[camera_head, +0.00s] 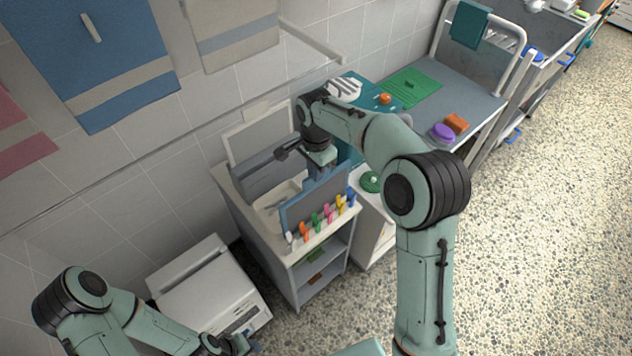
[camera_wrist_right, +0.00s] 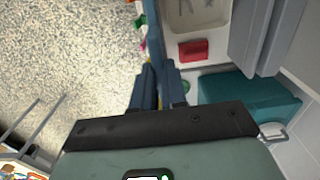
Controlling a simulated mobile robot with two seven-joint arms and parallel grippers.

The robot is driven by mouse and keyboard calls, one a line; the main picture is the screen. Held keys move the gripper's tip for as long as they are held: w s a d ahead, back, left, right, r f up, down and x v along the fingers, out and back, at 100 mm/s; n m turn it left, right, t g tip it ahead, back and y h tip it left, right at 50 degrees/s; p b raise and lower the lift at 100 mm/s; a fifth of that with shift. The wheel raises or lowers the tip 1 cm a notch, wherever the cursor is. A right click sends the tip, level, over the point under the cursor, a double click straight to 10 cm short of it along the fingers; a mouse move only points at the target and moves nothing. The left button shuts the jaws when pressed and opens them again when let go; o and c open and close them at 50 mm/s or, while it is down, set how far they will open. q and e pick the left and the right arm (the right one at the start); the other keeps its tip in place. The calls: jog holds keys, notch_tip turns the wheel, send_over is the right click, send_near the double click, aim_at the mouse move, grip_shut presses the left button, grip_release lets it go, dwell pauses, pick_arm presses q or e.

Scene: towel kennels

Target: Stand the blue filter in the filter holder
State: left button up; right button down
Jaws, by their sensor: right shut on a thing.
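My right gripper (camera_head: 322,160) is over the white cart and is shut on the top edge of the blue filter (camera_head: 314,196). The filter is a flat blue-framed panel, standing roughly upright behind the row of coloured clips. In the right wrist view the two dark fingers (camera_wrist_right: 158,88) point away from the camera, close together. I cannot tell whether the filter's lower edge is seated or held just above the cart top. I cannot clearly make out the filter holder. My left gripper (camera_head: 238,345) is low at the bottom edge, its jaws unclear.
Grey panels (camera_head: 268,178) stand at the back of the cart (camera_head: 272,232). Several coloured clips (camera_head: 321,218) line its front edge. A teal box (camera_wrist_right: 250,105) and a red block (camera_wrist_right: 193,50) are close by. A white machine (camera_head: 210,290) stands left. Open floor lies right.

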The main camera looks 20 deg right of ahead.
send_over(316, 196)
jog(key=f, duration=0.5)
jog(key=shift+w+d, duration=0.1)
jog(key=shift+w, duration=0.25)
jog(key=shift+f, duration=0.15)
jog(key=c, duration=1.6)
grip_release()
jog(key=shift+f, duration=0.1)
jog(key=o, duration=0.4)
